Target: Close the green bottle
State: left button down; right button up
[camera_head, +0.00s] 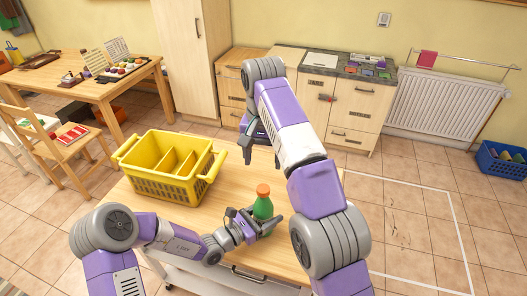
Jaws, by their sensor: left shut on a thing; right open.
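The green bottle (263,208) stands upright over the front part of the wooden table top. Its orange cap (263,190) sits at the top of the bottle; I cannot tell how tightly it is seated. My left gripper (257,224) comes in from the left and is shut on the lower part of the bottle, hiding some of it. My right gripper (261,152) is open and empty, pointing down. It is above the table, behind the bottle in the picture and apart from the cap.
A yellow basket (167,184) with compartments stands at the left of the table (222,198). The table's front edge lies close by the bottle. Behind are drawer cabinets (349,107), a radiator (442,102) and, at the left, a wooden desk (95,90) and chair.

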jog(key=shift+r, duration=0.7)
pick_arm(q)
jog(key=shift+c, duration=0.3)
grip_release()
jog(key=p+v, duration=0.1)
jog(key=v, duration=0.6)
jog(key=shift+s+a, duration=0.15)
jog(key=shift+a, duration=0.05)
pick_arm(e)
jog(key=shift+r, duration=0.5)
jog(key=shift+s, duration=0.1)
